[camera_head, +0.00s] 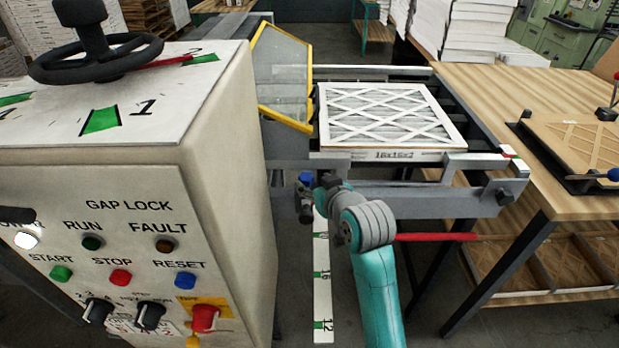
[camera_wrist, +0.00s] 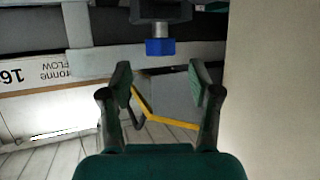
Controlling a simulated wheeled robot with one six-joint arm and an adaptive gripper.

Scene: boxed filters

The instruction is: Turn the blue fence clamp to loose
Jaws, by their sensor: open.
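The blue fence clamp (camera_head: 306,178) is a small blue knob at the left front of the conveyor, beside the control cabinet. In the wrist view the blue clamp (camera_wrist: 160,47) hangs below a dark block, on a short grey stem. My gripper (camera_wrist: 160,80) is open and empty. Its two green-padded fingers are apart, with the clamp beyond their tips and roughly centred between them, not between the pads. In the head view my gripper (camera_head: 306,206) is small and dark, close to the clamp and partly hidden by the arm.
A white-framed filter (camera_head: 390,115) lies on the conveyor, with a yellow-edged clear guard (camera_head: 282,75) beside it. The control cabinet (camera_head: 140,190) stands close on the left. A red bar (camera_head: 436,237) sticks out right of my arm. A wooden table (camera_head: 520,90) stands at right.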

